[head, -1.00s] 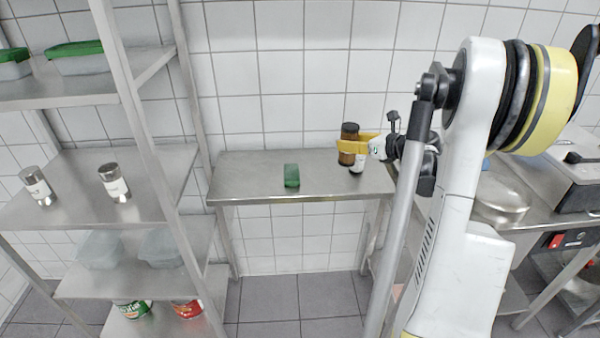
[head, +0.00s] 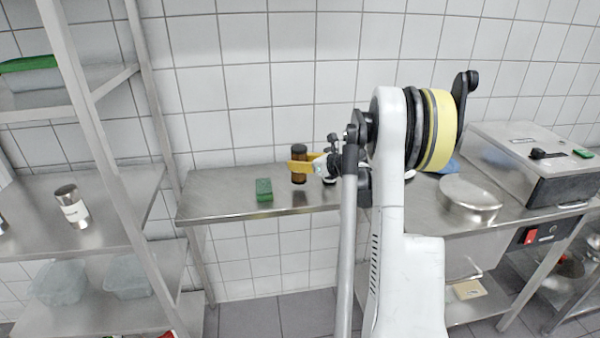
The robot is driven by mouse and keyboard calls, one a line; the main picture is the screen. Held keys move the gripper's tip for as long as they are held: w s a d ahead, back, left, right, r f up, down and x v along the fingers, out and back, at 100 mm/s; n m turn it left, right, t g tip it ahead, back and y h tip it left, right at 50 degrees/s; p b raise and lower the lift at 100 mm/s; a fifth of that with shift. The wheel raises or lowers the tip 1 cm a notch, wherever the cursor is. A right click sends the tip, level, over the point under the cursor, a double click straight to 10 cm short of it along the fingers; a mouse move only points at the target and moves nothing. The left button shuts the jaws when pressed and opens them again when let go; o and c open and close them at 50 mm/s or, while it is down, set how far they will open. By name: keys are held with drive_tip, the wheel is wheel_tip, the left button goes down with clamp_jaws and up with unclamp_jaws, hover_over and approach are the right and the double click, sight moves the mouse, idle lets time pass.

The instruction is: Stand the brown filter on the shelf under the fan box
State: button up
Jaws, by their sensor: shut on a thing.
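My gripper (head: 301,166) has yellow fingers and is shut around a brown, dark-capped cylinder (head: 299,174) that looks like a bottle. The cylinder is upright at the steel table (head: 225,205); I cannot tell whether its base touches the top. No pleated or framed filter is recognisable. A steel machine (head: 530,160) with a black-handled lid stands on the right counter; I cannot tell whether it is the fan box. A lower shelf (head: 480,310) below that counter holds a small beige block (head: 468,289).
A green sponge-like block (head: 264,190) lies left of the gripper. A round steel lid or pan (head: 470,198) sits on the right counter. A steel rack (head: 95,150) with a labelled shaker (head: 71,206) and clear tubs stands at left. My arm hides part of the table.

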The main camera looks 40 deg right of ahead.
drive_tip(key=shift+f+b, duration=0.45)
drive_tip(key=shift+f, duration=0.95)
drive_tip(key=shift+f, duration=0.2)
drive_tip(key=o, duration=1.2)
drive_tip(key=shift+r, duration=0.15)
